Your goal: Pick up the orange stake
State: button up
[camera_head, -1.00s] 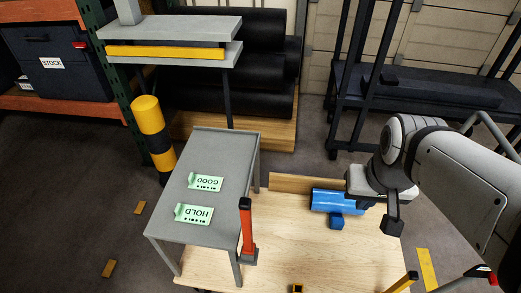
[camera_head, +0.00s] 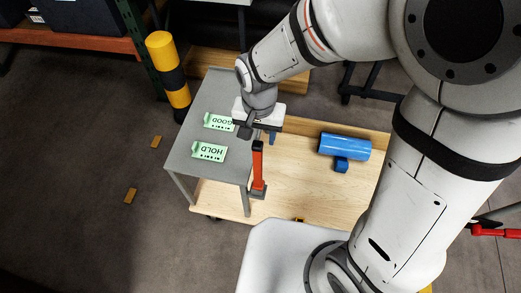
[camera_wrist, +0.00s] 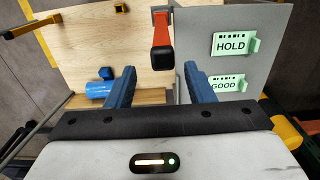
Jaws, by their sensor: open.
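The orange stake (camera_head: 257,168) stands upright on the light wood deck, beside the right edge of the grey table. It has a black cap on top and a grey foot at its base. In the wrist view the stake (camera_wrist: 162,30) shows ahead of the jaws, its black cap nearest me. My gripper (camera_head: 258,136) is above and just behind the stake in the head view. In the wrist view my gripper's two blue fingers (camera_wrist: 158,78) are spread apart with nothing between them. The stake's cap lies beyond the fingertips, roughly midway between them.
The grey table (camera_head: 190,150) carries green HOLD (camera_head: 209,152) and GOOD (camera_head: 217,122) plates. A blue cylinder (camera_head: 345,146) with a small blue block (camera_head: 341,165) lies on the wood deck (camera_head: 300,185) to the right. A yellow-black post (camera_head: 168,70) stands behind the table.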

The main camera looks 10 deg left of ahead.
aim_at(258, 151)
jog(key=shift+s+a+f, duration=0.15)
jog(key=shift+a+f, duration=0.1)
jog(key=shift+f, duration=0.1)
notch_tip(258, 151, down, 7)
jog(key=shift+f+p, duration=0.15)
jog(key=shift+p, duration=0.25)
grip_shut()
dwell(0.4)
